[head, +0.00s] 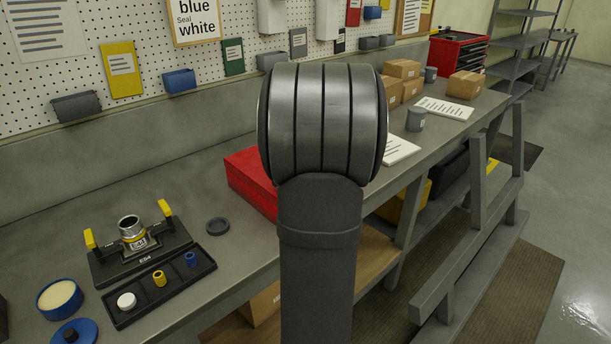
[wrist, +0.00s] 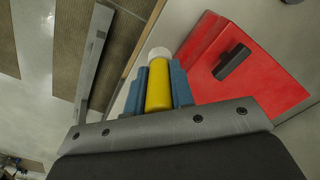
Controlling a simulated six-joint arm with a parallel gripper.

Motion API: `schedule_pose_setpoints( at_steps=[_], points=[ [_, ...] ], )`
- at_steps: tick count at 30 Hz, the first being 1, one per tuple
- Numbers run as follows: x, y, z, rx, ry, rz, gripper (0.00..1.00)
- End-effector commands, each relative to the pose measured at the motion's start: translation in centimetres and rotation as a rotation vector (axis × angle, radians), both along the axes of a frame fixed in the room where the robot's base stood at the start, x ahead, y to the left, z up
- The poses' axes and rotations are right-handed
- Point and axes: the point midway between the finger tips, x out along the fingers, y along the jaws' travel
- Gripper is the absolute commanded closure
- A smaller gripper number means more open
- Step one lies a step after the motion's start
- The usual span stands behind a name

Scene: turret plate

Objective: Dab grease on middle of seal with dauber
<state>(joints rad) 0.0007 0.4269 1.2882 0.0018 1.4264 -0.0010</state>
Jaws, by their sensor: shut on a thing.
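My gripper (wrist: 158,84) shows in the wrist view with its blue-grey fingers shut on a yellow dauber (wrist: 159,86) with a pale tip. In the head view, my own arm hides both. A fixture (head: 110,266) with yellow clamp handles stands on the bench at the left, holding a metal cylinder (head: 132,226) with a yellow band. In front, a black tray (head: 141,298) holds a white piece (head: 127,300), a yellow piece (head: 159,278) and a blue piece (head: 190,258). An open blue tin (head: 60,299) of cream-coloured grease is left of the tray. I cannot tell which piece is the seal.
A red case (head: 248,184) lies behind my arm; its black handle shows in the wrist view (wrist: 232,61). A dark disc (head: 217,226) lies right of the fixture. A blue lid (head: 74,332) lies near the tin. A sign (head: 196,18) reads "blue", "Seal", "white".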

Motion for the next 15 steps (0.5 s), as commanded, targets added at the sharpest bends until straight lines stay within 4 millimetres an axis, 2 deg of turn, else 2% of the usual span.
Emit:
schedule_pose_setpoints(
  at_steps=[8,11,15],
  points=[
    [0.0,0.3,0.0,0.002,0.000,-0.001,1.00],
    [-0.1,1.9,0.2,0.010,0.002,-0.010,1.00],
    [-0.8,6.3,0.7,0.034,0.007,-0.043,1.00]
  ],
)
